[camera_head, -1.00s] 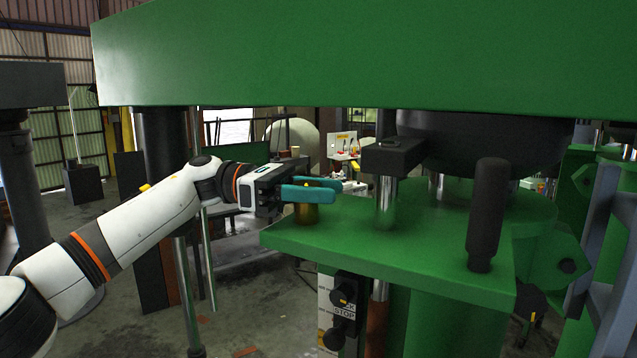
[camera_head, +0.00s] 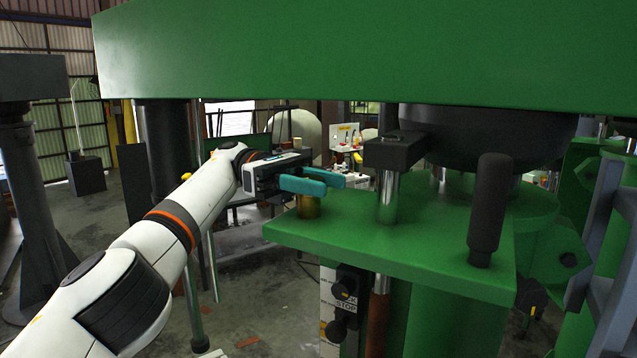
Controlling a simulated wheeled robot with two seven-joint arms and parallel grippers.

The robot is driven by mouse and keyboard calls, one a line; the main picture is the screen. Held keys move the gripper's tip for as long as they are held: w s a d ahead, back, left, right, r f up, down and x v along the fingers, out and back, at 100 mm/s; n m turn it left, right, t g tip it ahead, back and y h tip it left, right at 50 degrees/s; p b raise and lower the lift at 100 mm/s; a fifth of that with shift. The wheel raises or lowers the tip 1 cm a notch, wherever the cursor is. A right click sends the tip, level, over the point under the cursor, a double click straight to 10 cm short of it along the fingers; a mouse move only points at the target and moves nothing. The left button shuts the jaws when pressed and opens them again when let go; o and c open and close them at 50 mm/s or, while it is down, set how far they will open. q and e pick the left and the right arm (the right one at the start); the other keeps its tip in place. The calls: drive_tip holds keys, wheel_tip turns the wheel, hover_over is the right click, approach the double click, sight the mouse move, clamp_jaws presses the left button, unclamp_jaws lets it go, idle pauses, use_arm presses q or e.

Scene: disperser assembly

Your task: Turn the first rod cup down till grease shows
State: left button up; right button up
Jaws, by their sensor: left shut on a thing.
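The rod cup (camera_head: 308,207) is a small brass-coloured cylinder standing upright on the green plate (camera_head: 400,250), near its left corner. My left gripper (camera_head: 314,181) comes in from the left with teal fingers. It is shut on the upper part of the cup, one finger on the near side and one on the far side. The fingers hide most of the cup's top, and I see no grease. My right gripper is not in view.
A bright metal rod (camera_head: 387,198) with a black block (camera_head: 396,151) on it stands right of the cup. A black handle (camera_head: 488,210) rises at the plate's right. A large green beam (camera_head: 350,55) hangs overhead.

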use_arm(q)
drive_tip(key=shift+f, duration=0.15)
idle(0.3)
drive_tip(key=o, duration=1)
drive_tip(key=shift+w+n+t+h, duration=0.2)
drive_tip(key=shift+n+t+h, duration=0.2)
drive_tip(key=shift+t, duration=0.1)
drive_tip(key=shift+n+t+h, duration=0.4)
drive_tip(key=shift+n+t, duration=0.1)
drive_tip(key=shift+t, duration=0.1)
